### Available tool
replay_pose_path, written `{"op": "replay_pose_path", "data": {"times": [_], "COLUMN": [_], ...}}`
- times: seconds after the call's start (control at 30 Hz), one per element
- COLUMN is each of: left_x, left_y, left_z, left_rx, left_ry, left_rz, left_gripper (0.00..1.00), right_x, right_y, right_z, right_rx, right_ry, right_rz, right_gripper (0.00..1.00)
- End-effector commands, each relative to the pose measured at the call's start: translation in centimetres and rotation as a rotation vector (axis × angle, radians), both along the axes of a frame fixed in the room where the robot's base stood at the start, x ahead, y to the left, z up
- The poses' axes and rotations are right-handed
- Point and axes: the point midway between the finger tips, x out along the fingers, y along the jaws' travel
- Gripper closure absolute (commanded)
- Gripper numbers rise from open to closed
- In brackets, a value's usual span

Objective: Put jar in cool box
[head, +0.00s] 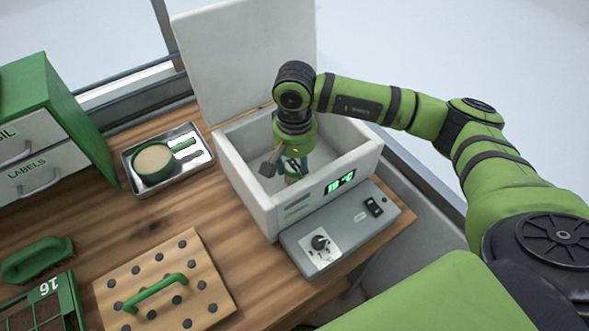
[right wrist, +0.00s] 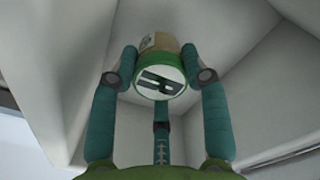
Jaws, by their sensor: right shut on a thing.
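The cool box (head: 258,196) is a white box with its lid (head: 245,55) raised at the back and a green display on its front. My right gripper (head: 292,170) reaches down inside it. In the right wrist view, the gripper (right wrist: 165,78) is shut on the jar (right wrist: 160,80), with a finger on each side. The jar has a green-rimmed white lid with a dark mark and a tan label. White box walls surround it. I cannot tell whether the jar touches the box floor. In the head view the jar (head: 293,179) is mostly hidden by the gripper. My left gripper is not in view.
A grey control panel (head: 295,250) sits before the box. A metal tray (head: 130,172) holding a green-rimmed dish stands to the left. A pegboard with a green handle (head: 205,275), a brush (head: 37,260), a seed tray (head: 68,300) and a drawer cabinet (head: 80,125) occupy the table's left.

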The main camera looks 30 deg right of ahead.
Motion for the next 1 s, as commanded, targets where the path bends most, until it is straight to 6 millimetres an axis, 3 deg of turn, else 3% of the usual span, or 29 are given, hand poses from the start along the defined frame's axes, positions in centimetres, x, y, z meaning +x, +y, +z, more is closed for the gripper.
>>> {"op": "replay_pose_path", "data": {"times": [0.23,0.6,0.63,0.67,0.7,1.0], "left_x": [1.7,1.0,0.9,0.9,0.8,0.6], "left_y": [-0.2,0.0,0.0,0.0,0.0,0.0], "left_z": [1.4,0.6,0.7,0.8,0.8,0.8], "left_rx": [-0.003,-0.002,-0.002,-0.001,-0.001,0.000], "left_ry": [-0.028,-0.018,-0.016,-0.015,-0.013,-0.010], "left_rz": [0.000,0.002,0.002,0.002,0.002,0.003], "left_gripper": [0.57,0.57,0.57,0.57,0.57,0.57], "right_x": [-0.1,0.0,0.0,-0.1,-0.1,-0.1], "right_y": [0.0,0.0,0.0,0.0,0.0,0.0], "right_z": [-3.1,-3.6,-3.5,-3.5,-3.5,-3.4], "right_rx": [-0.002,-0.001,-0.001,-0.001,-0.001,-0.001], "right_ry": [0.004,0.000,0.002,0.002,0.002,0.002], "right_rz": [0.001,0.001,0.001,0.001,0.000,0.000], "right_gripper": [0.88,0.88,0.46,0.34,0.30,0.30]}}
